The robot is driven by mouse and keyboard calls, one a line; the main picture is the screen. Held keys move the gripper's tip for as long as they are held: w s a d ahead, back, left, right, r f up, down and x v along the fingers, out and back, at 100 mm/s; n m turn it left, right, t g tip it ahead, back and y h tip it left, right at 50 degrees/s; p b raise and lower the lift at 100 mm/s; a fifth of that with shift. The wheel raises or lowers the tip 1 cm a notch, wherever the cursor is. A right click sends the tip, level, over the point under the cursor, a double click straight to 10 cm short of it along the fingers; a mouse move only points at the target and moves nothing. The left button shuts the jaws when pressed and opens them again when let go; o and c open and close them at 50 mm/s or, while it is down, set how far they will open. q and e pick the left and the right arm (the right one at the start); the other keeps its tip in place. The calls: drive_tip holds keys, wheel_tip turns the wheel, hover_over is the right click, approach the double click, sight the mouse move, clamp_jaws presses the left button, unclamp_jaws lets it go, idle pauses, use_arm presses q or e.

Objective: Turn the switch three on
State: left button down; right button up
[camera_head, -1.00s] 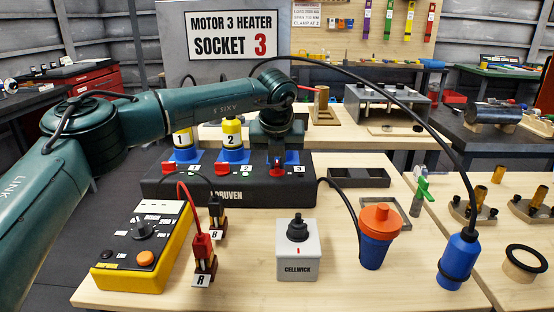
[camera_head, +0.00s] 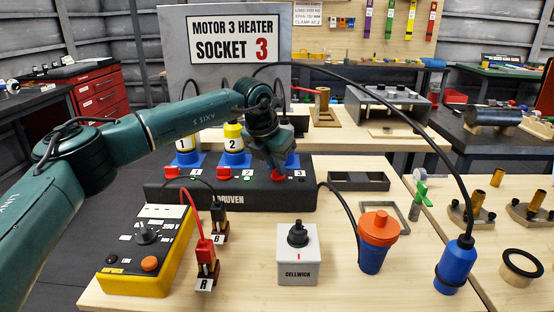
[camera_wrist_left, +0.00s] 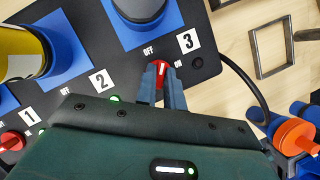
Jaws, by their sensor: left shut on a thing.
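The red knob of switch three (camera_wrist_left: 161,70) is on the dark socket box (camera_head: 165,198), beside the "3" label (camera_wrist_left: 188,41). My left gripper (camera_head: 279,172) comes down from above, its fingers shut on either side of this knob; the wrist view shows the fingers (camera_wrist_left: 162,82) closely. The knob's white mark points roughly up the picture, between OFF and ON; I cannot tell its exact setting. The small lamp (camera_wrist_left: 197,62) beside ON is dark. My right gripper is not in view.
Switches one (camera_head: 171,172) and two (camera_head: 222,170) are red knobs on the same box, with yellow plugs behind. A yellow meter (camera_head: 138,278), a grey Cellwick box (camera_head: 298,262) and a blue-orange connector (camera_head: 378,242) stand in front. A black cable arches over the right side.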

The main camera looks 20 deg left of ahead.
use_arm(q)
drive_tip(key=m+p, duration=0.1)
drive_tip(key=m+h+p, duration=0.1)
drive_tip(key=m, duration=0.1)
drive_tip(key=shift+w+a+r+m+g+p, duration=0.1)
drive_tip(key=shift+r+m+g+p, duration=0.1)
drive_tip(key=shift+m+g+p, duration=0.15)
drive_tip(key=shift+m+g+h+p, duration=0.4)
drive_tip(key=shift+m+p, duration=0.1)
drive_tip(key=shift+m, duration=0.35)
drive_tip(key=m+p, duration=0.1)
drive_tip(key=m, duration=0.1)
drive_tip(key=shift+w+m+g+h, duration=0.1)
drive_tip(key=shift+m+g+h, duration=0.15)
drive_tip(key=shift+m+h, duration=0.05)
drive_tip(key=shift+f+m+g+p, duration=0.15)
drive_tip(key=shift+m+g+p, duration=0.35)
drive_tip(key=shift+m, duration=0.7)
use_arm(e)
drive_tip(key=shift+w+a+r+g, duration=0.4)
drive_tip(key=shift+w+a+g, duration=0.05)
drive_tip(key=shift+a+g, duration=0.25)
use_arm(q)
drive_tip(key=shift+a, duration=0.1)
drive_tip(key=c, duration=1.5)
unclamp_jaws()
drive_tip(key=v, duration=1.3)
drive_tip(key=shift+a, duration=0.2)
